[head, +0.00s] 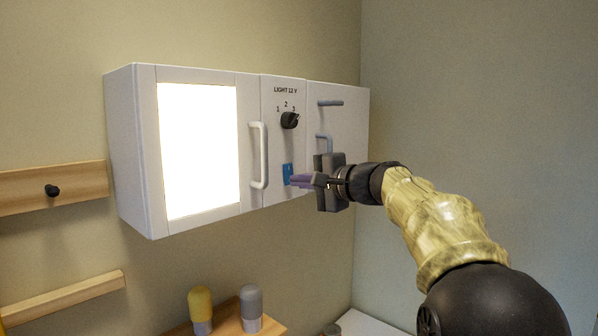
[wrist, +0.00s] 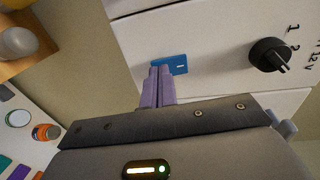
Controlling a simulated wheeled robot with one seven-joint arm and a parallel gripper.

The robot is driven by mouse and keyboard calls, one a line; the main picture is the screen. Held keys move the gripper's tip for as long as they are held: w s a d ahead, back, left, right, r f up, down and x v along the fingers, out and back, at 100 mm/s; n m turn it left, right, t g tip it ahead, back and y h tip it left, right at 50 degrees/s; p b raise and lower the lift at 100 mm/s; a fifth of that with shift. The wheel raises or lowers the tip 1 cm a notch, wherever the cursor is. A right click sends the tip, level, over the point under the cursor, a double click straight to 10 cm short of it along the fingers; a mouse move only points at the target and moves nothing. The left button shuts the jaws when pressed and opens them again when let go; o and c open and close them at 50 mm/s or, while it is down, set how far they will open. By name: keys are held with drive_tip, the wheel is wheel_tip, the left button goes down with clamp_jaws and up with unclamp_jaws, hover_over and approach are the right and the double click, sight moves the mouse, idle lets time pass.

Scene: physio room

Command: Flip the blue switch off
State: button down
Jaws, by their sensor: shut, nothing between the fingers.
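The blue switch (head: 287,172) sits low on the middle panel of the white wall cabinet (head: 150,180), below a black knob (head: 290,120). In the wrist view the blue switch (wrist: 172,65) shows just beyond my fingertips, with a small light mark on its face. My gripper (head: 294,181) is shut, with its purple fingers together and nothing between them. Its tips are at the switch, partly covering it in the head view. In the wrist view my gripper (wrist: 158,72) overlaps the switch's edge. I cannot tell whether they touch. The light panel (head: 199,150) glows bright white.
A white handle (head: 259,155) stands out left of the switch. Below are a wooden shelf with a yellow-topped bottle (head: 201,305) and a grey-topped one (head: 250,303). A wooden rail with a black peg (head: 52,190) is at left.

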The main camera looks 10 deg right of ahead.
drive_tip(key=shift+w+a+f, duration=0.1)
drive_tip(key=shift+w+a, duration=0.15)
drive_tip(key=shift+a, duration=0.1)
drive_tip(key=shift+w+a+f+b, duration=0.1)
drive_tip(key=shift+f+b, duration=0.05)
drive_tip(key=shift+b, duration=0.3)
drive_tip(key=shift+d, duration=0.2)
